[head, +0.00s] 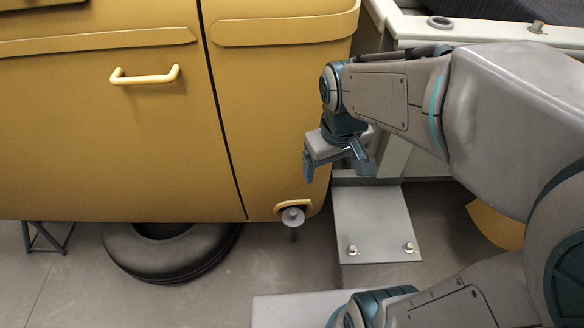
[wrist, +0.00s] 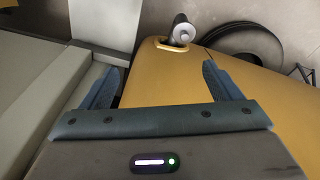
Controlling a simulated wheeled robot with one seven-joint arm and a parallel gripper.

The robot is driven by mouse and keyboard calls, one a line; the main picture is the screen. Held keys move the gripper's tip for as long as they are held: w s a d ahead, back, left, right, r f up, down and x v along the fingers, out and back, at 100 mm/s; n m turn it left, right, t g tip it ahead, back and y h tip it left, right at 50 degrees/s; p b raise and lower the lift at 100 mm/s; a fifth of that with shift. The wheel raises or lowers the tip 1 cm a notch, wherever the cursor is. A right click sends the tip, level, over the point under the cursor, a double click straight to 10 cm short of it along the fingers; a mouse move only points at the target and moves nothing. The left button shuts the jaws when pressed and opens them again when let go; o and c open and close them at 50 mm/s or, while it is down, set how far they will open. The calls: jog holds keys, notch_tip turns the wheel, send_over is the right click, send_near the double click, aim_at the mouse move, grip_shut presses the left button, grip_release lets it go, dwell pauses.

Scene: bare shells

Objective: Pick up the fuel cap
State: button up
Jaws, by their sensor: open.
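My gripper (head: 338,168) is open and points down in the head view, in front of the lower right corner of the yellow vehicle body (head: 110,140). Nothing is between its fingers; the wrist view also shows it open (wrist: 160,78), above the yellow body's edge. No part is plainly a fuel cap. A grey disc on a short cylinder (head: 293,215) sits by a notch in the body's lower edge; it also shows in the wrist view (wrist: 183,33), beyond the fingertips. A small dark ring (head: 440,22) lies on the white surface at the back right. I cannot tell which is the cap.
A yellow handle (head: 145,77) sticks out of the body panel. A tyre (head: 168,252) lies on the floor beneath. A grey plate with two bolts (head: 375,225) is below my gripper. The white surface (head: 480,30) carries a small metal knob (head: 537,27).

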jog(key=w+a+f+n+g+b, duration=0.1)
jog(key=w+a+f+n+b, duration=0.15)
jog(key=f, duration=0.45)
jog(key=w+a+f+n+g+b, duration=0.15)
jog(key=w+a+f+b, duration=0.25)
jog(key=f, duration=0.4)
jog(key=b, duration=0.2)
send_over(293, 212)
jog(key=shift+n+t, duration=0.4)
jog(key=shift+t, duration=0.05)
jog(key=f, duration=0.7)
jog(key=shift+w+d+f, duration=0.1)
jog(key=shift+d+f, duration=0.1)
jog(key=shift+f, duration=0.1)
jog(key=shift+a+f+b, duration=0.15)
jog(key=shift+f+b, duration=0.45)
jog(key=shift+f, duration=2.15)
jog(key=c, duration=1.1)
